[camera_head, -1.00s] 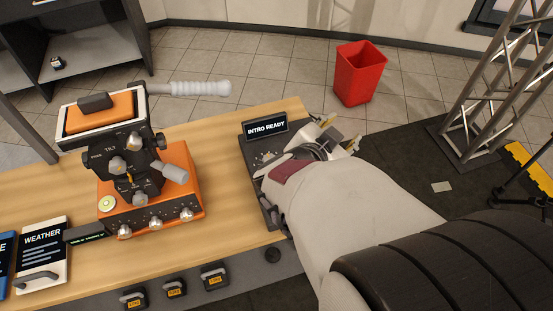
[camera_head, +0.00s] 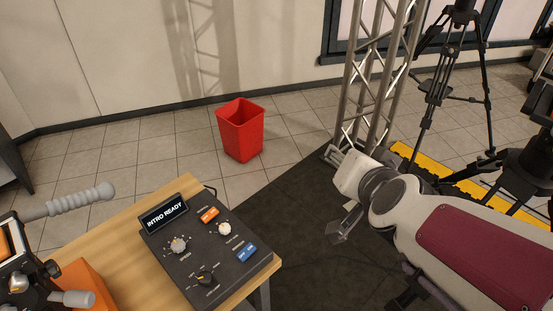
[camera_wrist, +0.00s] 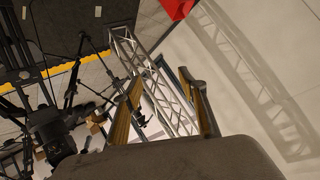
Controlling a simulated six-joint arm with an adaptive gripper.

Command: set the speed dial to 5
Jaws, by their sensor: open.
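The dark control panel (camera_head: 215,262) lies near the table's right end, with a raised display reading "INTRO READY" (camera_head: 164,214). The speed dial (camera_head: 178,245) is a grey knob ringed by small marks, at the panel's left, below the display. Its pointer is too small to read a number. My gripper (camera_head: 341,194) is open and empty, off the table to the right of the panel, touching nothing. The dial is not in the wrist view.
An orange device with a ribbed handle (camera_head: 80,201) stands left. A red bin (camera_head: 240,130) and metal truss (camera_head: 377,75) stand beyond.

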